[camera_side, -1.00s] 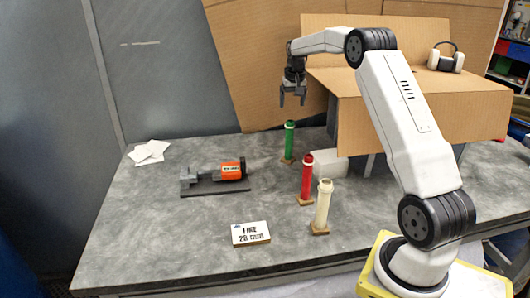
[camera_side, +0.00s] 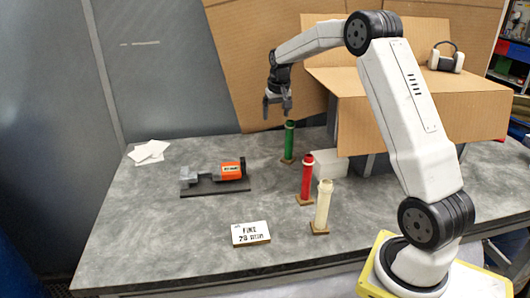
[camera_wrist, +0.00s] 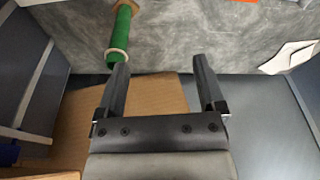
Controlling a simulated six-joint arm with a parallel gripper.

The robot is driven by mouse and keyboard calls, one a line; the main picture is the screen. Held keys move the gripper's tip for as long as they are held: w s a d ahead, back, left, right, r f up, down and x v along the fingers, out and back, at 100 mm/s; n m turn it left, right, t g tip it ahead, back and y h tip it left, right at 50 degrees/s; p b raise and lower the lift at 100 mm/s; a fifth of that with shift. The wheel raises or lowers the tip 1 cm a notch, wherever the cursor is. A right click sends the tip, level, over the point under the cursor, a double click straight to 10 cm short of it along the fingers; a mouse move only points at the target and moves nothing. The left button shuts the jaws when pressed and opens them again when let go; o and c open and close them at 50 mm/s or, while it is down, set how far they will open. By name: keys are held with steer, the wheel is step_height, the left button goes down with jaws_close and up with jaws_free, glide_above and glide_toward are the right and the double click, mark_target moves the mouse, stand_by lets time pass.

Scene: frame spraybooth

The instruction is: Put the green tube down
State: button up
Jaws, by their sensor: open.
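The green tube (camera_side: 289,142) stands upright on a small brown base on the grey table, behind the red tube. Its top has a pale ring. My gripper (camera_side: 278,112) is open and empty, above and slightly left of the top of the green tube in the side view. In the wrist view, the green tube (camera_wrist: 115,36) is at the upper left, outside the open fingers (camera_wrist: 160,68). I see no contact between the fingers and the tube.
A red tube (camera_side: 307,178) and a cream tube (camera_side: 323,207) stand nearer on the table (camera_side: 160,235). An orange and grey tool (camera_side: 232,171) lies left, with a sign (camera_side: 250,233) in front. A cardboard box (camera_side: 400,90) stands behind right. White papers (camera_side: 148,152) lie far left.

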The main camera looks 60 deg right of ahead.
steer(key=s+a+f+n, duration=0.3)
steer(key=s+a, duration=0.3)
steer(key=a, duration=0.6)
steer(key=s+a+f+n, duration=0.2)
steer(key=s+a, duration=0.3)
steer(key=a, duration=0.6)
steer(key=s+a+f+n+t+y, duration=0.1)
steer(key=s+a+f+n, duration=0.1)
steer(key=s+a, duration=0.3)
steer(key=s+f, duration=0.1)
steer(key=s, duration=0.3)
steer(key=shift+a, duration=0.4)
